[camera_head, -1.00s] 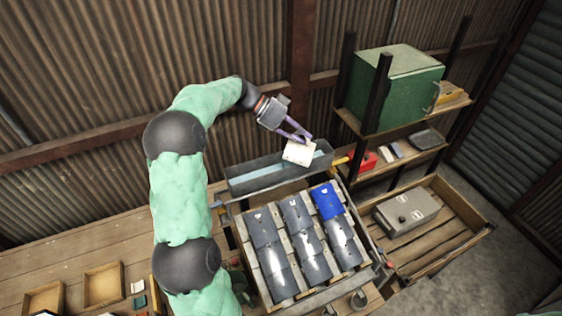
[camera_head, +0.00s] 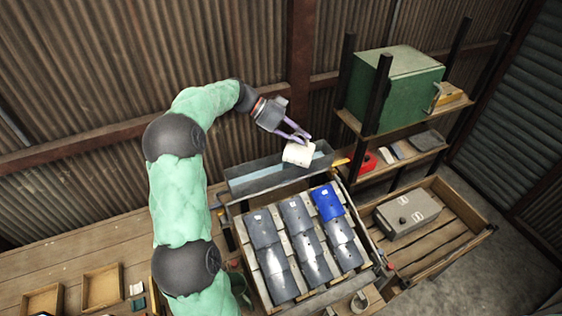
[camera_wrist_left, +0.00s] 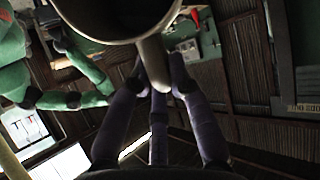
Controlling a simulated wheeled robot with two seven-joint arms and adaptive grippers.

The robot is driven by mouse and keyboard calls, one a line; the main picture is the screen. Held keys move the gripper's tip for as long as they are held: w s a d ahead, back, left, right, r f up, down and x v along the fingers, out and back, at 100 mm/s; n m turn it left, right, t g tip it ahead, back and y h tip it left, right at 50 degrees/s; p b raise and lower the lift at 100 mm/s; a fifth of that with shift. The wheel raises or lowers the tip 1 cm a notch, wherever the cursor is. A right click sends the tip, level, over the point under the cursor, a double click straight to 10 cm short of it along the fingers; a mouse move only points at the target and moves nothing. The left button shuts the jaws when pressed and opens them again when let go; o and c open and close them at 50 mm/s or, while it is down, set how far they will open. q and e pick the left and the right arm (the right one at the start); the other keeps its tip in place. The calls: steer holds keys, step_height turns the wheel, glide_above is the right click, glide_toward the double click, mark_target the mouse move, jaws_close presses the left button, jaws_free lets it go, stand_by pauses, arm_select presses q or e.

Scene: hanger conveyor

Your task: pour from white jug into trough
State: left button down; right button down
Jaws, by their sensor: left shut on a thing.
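The white jug (camera_head: 298,153) is held by my left gripper (camera_head: 297,137) above the right part of the grey trough (camera_head: 243,185). The trough is long and has a pale blue strip along its inside. In the left wrist view, the gripper fingers (camera_wrist_left: 160,92) close around the jug's handle (camera_wrist_left: 153,62), and the jug's round body (camera_wrist_left: 118,22) fills the top of the picture. The jug looks tilted in the head view. I cannot see its contents or any stream from it. My right gripper is not in view.
A sloped rack with grey tiles (camera_head: 300,222) and one blue tile (camera_head: 327,201) stands just in front of the trough. A shelf with a green box (camera_head: 393,90) and a red item (camera_head: 363,163) is at right. A grey case (camera_head: 406,212) lies in a wooden tray.

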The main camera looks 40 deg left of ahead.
arm_select(q)
steer(key=shift+s+a+f+t+h+b, duration=0.2)
steer(key=shift+a+h+b, duration=0.3)
steer(key=shift+b, duration=0.3)
steer(key=shift+s+a+f+t+h+b, duration=0.1)
steer(key=shift+s+a+t+h+b, duration=0.1)
steer(key=shift+a+h+b, duration=0.4)
stand_by(0.6)
steer(key=shift+w+d+r+y, duration=0.25)
steer(key=shift+d+y, duration=0.35)
steer(key=shift+d, duration=0.05)
steer(key=d+y, duration=0.1)
steer(key=g, duration=0.1)
steer(key=w+d+r+y, duration=0.1)
steer(key=shift+d+g+y, duration=0.3)
steer(key=shift+d, duration=0.05)
steer(key=shift+w+d+y+p, duration=0.15)
steer(key=shift+d+y+p, duration=0.15)
steer(key=shift+p, duration=0.15)
steer(key=shift+f, duration=0.1)
steer(key=shift+f+g+y, duration=0.1)
steer(key=shift+g+y, duration=0.2)
